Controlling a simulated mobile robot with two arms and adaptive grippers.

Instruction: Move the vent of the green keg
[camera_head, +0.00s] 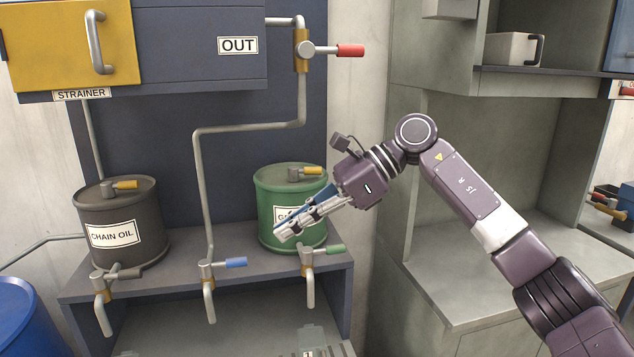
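The green keg (264,222) stands on the right of a dark shelf in the head view. Its vent, a small grey fitting with a yellow lever (312,171), sits on the lid, with the lever pointing right. My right gripper (287,232) reaches in from the right, in front of the keg, and covers part of its label. Its fingers point down and left, below the vent and apart from the lever. I cannot tell how far the fingers are open, and I see nothing held between them. My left gripper is not in view.
A dark chain oil keg (128,251) with its own yellow lever stands at left. Taps with a blue lever (236,263) and a green lever (334,249) jut from the shelf front. A grey pipe (199,185) rises between the kegs to a red-levered valve (350,50).

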